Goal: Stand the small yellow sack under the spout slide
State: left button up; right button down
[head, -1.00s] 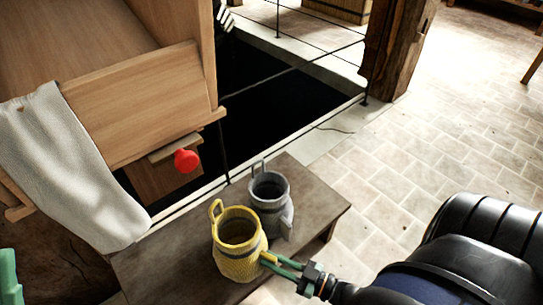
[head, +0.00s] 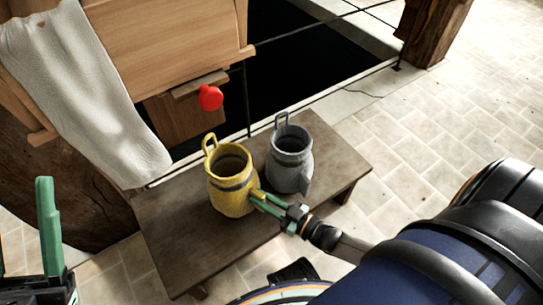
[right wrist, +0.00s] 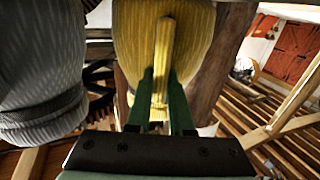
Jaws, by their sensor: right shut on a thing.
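The small yellow sack (head: 230,183) is upright and open-topped, with a loop on its rim, over the left part of a low dark bench. My right gripper (head: 262,198) is shut on a yellow tab on its side; the right wrist view shows the tab (right wrist: 163,60) between the green fingers. I cannot tell whether its base touches the bench. The spout slide (head: 200,86), a wooden strip with a red knob (head: 210,97), is under the wooden chute, behind and above the sack. My left gripper (head: 22,215) is at the left edge, empty, with one finger clearly visible.
A grey sack (head: 289,165) stands on the bench (head: 275,228) just right of the yellow one. A pale cloth (head: 85,95) hangs from the chute at left. A dark pit (head: 300,75) with thin rails lies behind. Tiled floor (head: 420,150) at right is clear.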

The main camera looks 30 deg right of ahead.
jog(key=b+x, duration=0.1)
jog(key=x, duration=0.1)
jog(key=b+x, duration=0.1)
jog(key=x, duration=0.2)
jog(key=f+b+x, duration=0.1)
jog(key=x, duration=0.1)
jog(key=shift+w+a, duration=0.15)
jog(key=shift+w, duration=0.15)
jog(key=shift+f, duration=0.7)
jog(key=c, duration=0.7)
grip_release()
jog(key=shift+c, duration=0.2)
jog(key=shift+s, duration=0.1)
jog(key=shift+p+v, duration=1.7)
jog(key=shift+v, duration=4.55)
